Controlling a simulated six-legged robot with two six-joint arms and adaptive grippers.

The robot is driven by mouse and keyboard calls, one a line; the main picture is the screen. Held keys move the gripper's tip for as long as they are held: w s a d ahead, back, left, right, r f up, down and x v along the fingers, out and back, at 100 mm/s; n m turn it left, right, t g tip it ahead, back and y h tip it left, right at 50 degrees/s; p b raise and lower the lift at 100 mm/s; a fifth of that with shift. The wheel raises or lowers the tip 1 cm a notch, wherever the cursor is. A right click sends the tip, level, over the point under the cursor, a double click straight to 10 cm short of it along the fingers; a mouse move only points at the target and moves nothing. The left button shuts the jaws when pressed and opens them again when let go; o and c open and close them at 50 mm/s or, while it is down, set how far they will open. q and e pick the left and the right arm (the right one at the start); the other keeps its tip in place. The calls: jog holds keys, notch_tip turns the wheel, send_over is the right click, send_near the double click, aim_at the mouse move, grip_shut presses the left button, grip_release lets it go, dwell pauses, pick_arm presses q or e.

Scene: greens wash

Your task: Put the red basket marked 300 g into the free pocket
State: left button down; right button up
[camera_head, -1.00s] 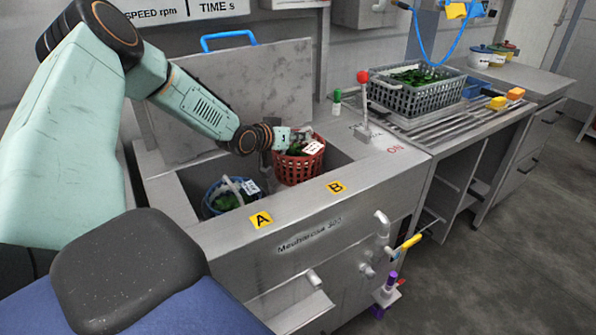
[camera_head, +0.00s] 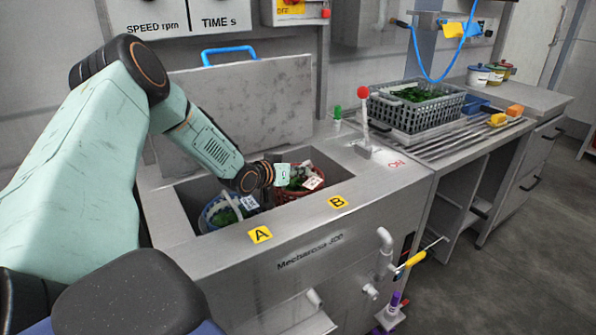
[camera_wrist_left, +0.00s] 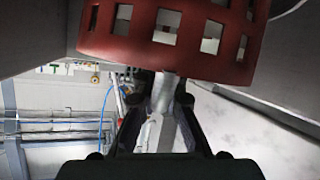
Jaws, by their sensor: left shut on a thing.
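The red basket (camera_head: 290,197) holds green leaves and carries a white tag with red print too small to read. It sits low in the sink well at pocket B, its lower part hidden by the front wall. My left gripper (camera_head: 277,174) is at the basket's left side, shut on its handle. In the left wrist view, the perforated red basket (camera_wrist_left: 200,69) fills the top, and a pale handle piece runs between my left fingers (camera_wrist_left: 160,110). A blue basket (camera_head: 211,221) with greens stands in pocket A. My right gripper is not in view.
The steel washer has yellow labels A (camera_head: 260,235) and B (camera_head: 338,202) on its front rim. Its raised lid (camera_head: 245,100) stands behind. A grey crate (camera_head: 415,115) of greens is farther right.

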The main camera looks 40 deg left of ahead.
pick_arm(q)
jog(key=shift+w+a+f, duration=0.1)
jog(key=shift+w+f, duration=0.05)
jog(key=shift+f, duration=0.4)
jog(key=shift+r, duration=0.1)
jog(key=c, duration=1.6)
grip_release()
jog(key=shift+o, duration=0.8)
